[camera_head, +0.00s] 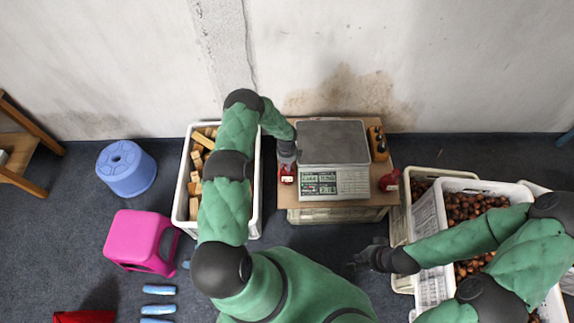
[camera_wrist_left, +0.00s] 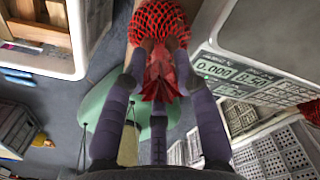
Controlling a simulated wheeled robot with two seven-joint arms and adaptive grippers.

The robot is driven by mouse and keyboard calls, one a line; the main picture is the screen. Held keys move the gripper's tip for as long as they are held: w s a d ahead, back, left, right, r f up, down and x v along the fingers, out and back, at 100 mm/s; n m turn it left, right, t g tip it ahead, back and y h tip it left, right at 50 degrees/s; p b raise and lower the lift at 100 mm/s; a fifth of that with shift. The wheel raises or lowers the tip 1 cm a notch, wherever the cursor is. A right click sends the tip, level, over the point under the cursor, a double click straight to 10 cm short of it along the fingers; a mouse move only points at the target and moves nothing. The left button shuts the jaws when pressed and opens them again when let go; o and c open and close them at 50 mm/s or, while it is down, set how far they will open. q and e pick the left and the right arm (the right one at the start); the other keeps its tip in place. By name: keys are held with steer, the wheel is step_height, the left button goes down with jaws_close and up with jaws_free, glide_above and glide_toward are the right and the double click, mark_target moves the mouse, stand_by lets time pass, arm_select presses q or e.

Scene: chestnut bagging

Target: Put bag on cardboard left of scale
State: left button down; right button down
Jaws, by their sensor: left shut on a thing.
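A red net bag (camera_head: 287,178) is at the left side of the scale (camera_head: 333,142), over the brown cardboard (camera_head: 284,197). In the left wrist view, the bag (camera_wrist_left: 160,22) is round at the far end, with its gathered red neck between my fingers. My left gripper (camera_head: 287,160) is shut on that neck; in the wrist view it shows close up (camera_wrist_left: 160,62). The cardboard (camera_wrist_left: 118,38) shows beside the bag, and the scale's display (camera_wrist_left: 240,72) is right of it. I cannot tell whether the bag rests on the cardboard. My right gripper (camera_head: 362,258) hangs below the cardboard's right side; its fingers are unclear.
Another red bag (camera_head: 389,181) sits right of the scale. A wooden holder (camera_head: 377,145) stands at the scale's upper right. A white crate of wooden blocks (camera_head: 256,207) is on the left, and crates of chestnuts (camera_head: 428,213) are on the right. Pink (camera_head: 137,236) and blue (camera_head: 126,168) stools stand farther left.

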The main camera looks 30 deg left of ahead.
arm_select(q)
steer(key=shift+f, duration=0.1)
steer(key=c, duration=1.4)
jaws_free()
steer(key=shift+f, duration=0.1)
steer(key=o, duration=0.4)
steer(key=shift+o, duration=0.2)
